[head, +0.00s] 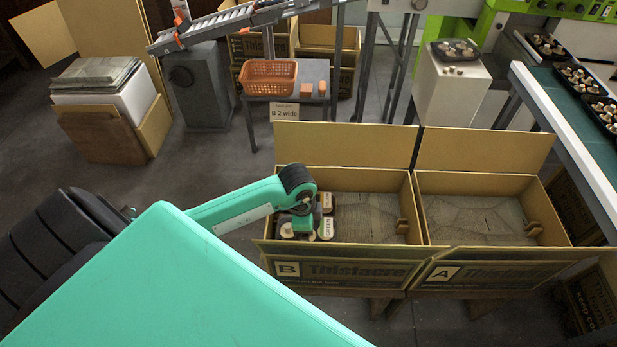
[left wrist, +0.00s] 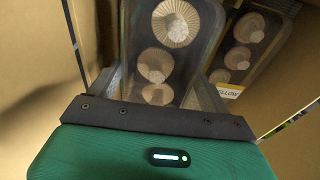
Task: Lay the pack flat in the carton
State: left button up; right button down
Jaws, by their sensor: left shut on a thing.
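My left gripper (head: 302,224) reaches down into the left end of carton B (head: 345,180). In the left wrist view it is shut on a dark, film-covered pack of mushrooms (left wrist: 172,60). The arm and gripper hide much of this pack in the head view, and I cannot tell whether it touches the carton floor. Another mushroom pack, its label reading YELLOW (left wrist: 229,91), lies close beside it on the right in the wrist view. In the head view a label reading GREEN (head: 327,228) shows just right of the gripper. My right gripper is not in view.
Carton B's right part has bare grey lining (head: 372,218). Carton A (head: 478,182) stands open and empty beside it, flaps spread. Behind are an orange basket (head: 268,78) on a small table and a pack on a white stand (head: 452,85). More packs lie on the conveyor (head: 570,100) at right.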

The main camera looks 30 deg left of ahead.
pick_arm(q)
notch_tip(320, 180, down, 3)
jog(key=shift+r, duration=0.1)
notch_tip(320, 180, down, 3)
jog(key=shift+f, duration=0.55)
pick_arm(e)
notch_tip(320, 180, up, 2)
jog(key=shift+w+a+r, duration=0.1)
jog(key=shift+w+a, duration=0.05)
pick_arm(q)
jog(key=shift+f+b, duration=0.1)
jog(key=shift+b, duration=0.2)
